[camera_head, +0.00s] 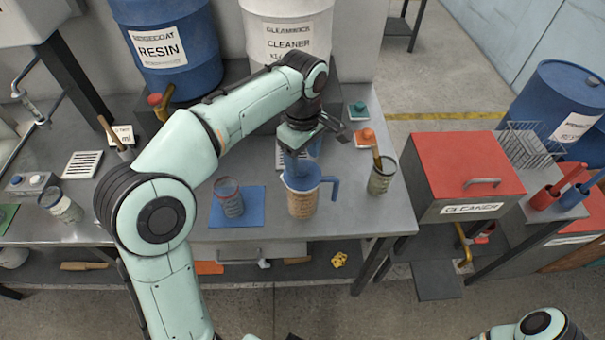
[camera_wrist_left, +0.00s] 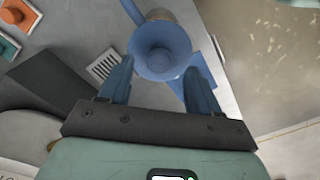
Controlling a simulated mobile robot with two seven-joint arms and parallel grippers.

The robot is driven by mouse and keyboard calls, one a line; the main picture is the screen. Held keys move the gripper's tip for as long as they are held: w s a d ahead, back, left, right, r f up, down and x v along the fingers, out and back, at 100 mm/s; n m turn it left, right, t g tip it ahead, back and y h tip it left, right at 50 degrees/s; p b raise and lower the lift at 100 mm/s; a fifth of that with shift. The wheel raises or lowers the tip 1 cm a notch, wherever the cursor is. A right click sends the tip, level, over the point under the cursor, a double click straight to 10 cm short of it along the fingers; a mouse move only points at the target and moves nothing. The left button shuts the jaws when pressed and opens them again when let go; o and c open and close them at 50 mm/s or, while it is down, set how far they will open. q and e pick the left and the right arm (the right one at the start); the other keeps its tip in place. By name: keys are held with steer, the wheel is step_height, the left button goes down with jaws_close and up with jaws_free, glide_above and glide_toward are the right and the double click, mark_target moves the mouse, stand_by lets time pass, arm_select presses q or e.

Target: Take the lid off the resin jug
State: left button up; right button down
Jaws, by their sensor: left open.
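The resin jug (camera_head: 303,204) stands upright on the bench, a pale jug with a blue handle to its right. Its blue lid (camera_head: 302,180) is on top. In the left wrist view the lid (camera_wrist_left: 160,38) is a round blue disc with a raised knob in its middle. My left gripper (camera_head: 299,160) points down over the jug, open and empty. In the left wrist view its two blue fingers (camera_wrist_left: 159,68) lie on either side of the lid's near part, with a gap between. I cannot tell the exact height between fingertips and lid. My right gripper is out of view.
A clear cup (camera_head: 229,203) stands on a blue mat (camera_head: 252,207) left of the jug. A cup with a stick (camera_head: 381,180) stands close on the right. Resin (camera_head: 165,45) and cleaner (camera_head: 287,35) drums are behind. A red-lidded cleaner box (camera_head: 470,165) is further right.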

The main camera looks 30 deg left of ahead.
mark_target(302, 167)
arm_select(q)
step_height(302, 167, down, 4)
steer(key=shift+r, duration=0.25)
steer(key=c, duration=1.1)
steer(key=shift+r, duration=0.15)
